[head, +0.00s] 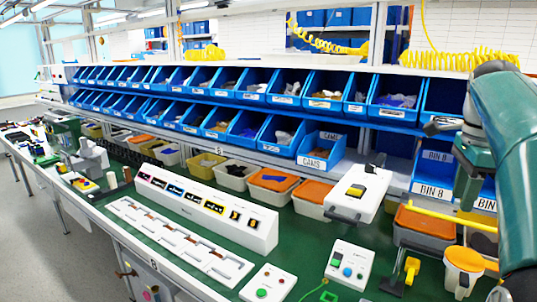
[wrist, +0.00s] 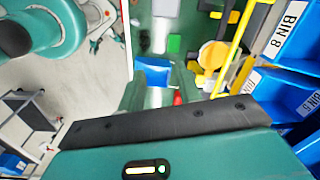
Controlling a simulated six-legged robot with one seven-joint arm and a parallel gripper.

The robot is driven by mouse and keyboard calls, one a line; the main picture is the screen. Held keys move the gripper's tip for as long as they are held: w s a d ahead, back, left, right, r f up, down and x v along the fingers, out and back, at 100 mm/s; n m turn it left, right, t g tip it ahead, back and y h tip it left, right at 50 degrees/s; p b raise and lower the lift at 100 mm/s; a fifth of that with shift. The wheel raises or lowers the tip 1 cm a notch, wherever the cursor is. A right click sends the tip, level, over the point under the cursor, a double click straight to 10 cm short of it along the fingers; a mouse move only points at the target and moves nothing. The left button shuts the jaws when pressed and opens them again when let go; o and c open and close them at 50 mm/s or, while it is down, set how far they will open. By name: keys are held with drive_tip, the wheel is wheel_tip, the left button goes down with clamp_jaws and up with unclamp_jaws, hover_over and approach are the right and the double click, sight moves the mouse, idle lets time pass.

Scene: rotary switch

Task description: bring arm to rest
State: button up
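My gripper (head: 443,125) shows in the head view at the right, at the end of my teal arm. It is held up in front of the blue bins, above the green bench (head: 310,235) and apart from its surface. Its dark tip is small and seen from the side, and nothing is clearly held in it. In the wrist view a dark bar and teal housing fill the lower part, and the finger opening cannot be made out. A white box with a yellow and black switch (head: 356,190) stands on the bench, left of and below the gripper.
Rows of blue bins (head: 325,147) run along the back. A button box (head: 348,264) and a white-and-orange tub (head: 463,270) stand near the front right. A yellow bar (head: 445,217) crosses below my arm. Grey floor (head: 60,240) is free at the left.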

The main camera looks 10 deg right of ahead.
drive_tip(key=s+a+f+n+t, duration=0.1)
drive_tip(key=s+a+f+n, duration=0.15)
drive_tip(key=a+n, duration=0.5)
drive_tip(key=s+a+f+n+t, duration=0.2)
drive_tip(key=a+f+n, duration=0.2)
drive_tip(key=a, duration=0.6)
drive_tip(key=s+a+f+n+t, duration=0.2)
drive_tip(key=s+a+f+n, duration=0.6)
drive_tip(key=a+f+n, duration=0.2)
wheel_tip(320, 180, down, 3)
drive_tip(key=shift+a+r+n, duration=0.1)
drive_tip(key=shift+a+n, duration=0.15)
drive_tip(key=shift+n, duration=0.3)
drive_tip(key=shift+s, duration=0.1)
